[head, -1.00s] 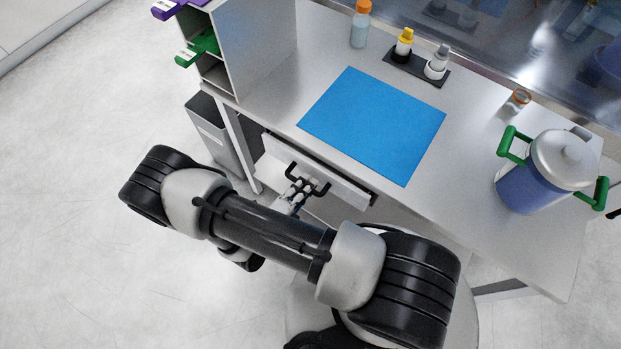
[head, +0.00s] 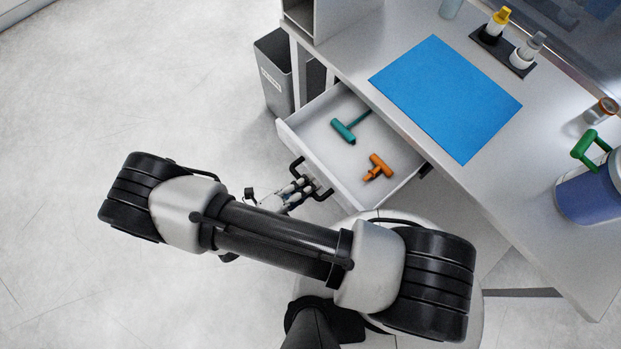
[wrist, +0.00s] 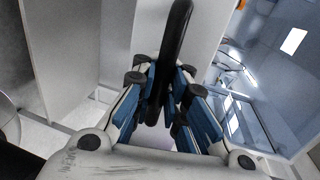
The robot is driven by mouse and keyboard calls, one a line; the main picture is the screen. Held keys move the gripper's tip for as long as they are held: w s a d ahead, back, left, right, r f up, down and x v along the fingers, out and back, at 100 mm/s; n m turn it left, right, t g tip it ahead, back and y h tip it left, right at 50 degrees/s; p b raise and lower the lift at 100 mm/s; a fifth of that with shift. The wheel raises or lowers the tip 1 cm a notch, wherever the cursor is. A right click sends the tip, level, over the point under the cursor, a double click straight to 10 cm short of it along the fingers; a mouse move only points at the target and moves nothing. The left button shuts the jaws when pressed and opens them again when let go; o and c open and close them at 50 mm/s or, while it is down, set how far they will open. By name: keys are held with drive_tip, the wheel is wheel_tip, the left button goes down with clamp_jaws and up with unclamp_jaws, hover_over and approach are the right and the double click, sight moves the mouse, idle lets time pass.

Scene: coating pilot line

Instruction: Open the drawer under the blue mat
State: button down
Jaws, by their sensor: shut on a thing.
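The blue mat (head: 446,97) lies flat on the light grey bench top. The white drawer (head: 312,151) under it stands well out from the bench, and its inside shows. A teal tool (head: 344,131) and an orange tool (head: 379,167) lie in it. The black drawer handle (head: 319,193) is on the drawer's front. My gripper (head: 305,184) is at the handle. In the wrist view the dark handle bar (wrist: 178,50) runs between the blue-padded fingers of my gripper (wrist: 168,100), which are shut on it. Part of the handle is hidden by the fingers.
A grey bin (head: 277,76) stands on the floor left of the drawer. A bottle holder (head: 503,50), a small orange-capped jar (head: 601,110) and a blue container with a green handle (head: 592,190) stand on the bench. The floor at left is clear.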

drive_tip(key=shift+a+r, duration=0.1)
drive_tip(key=shift+a, duration=0.1)
drive_tip(key=c, duration=1.6)
unclamp_jaws()
drive_tip(key=v, duration=1.2)
drive_tip(key=shift+s, duration=0.1)
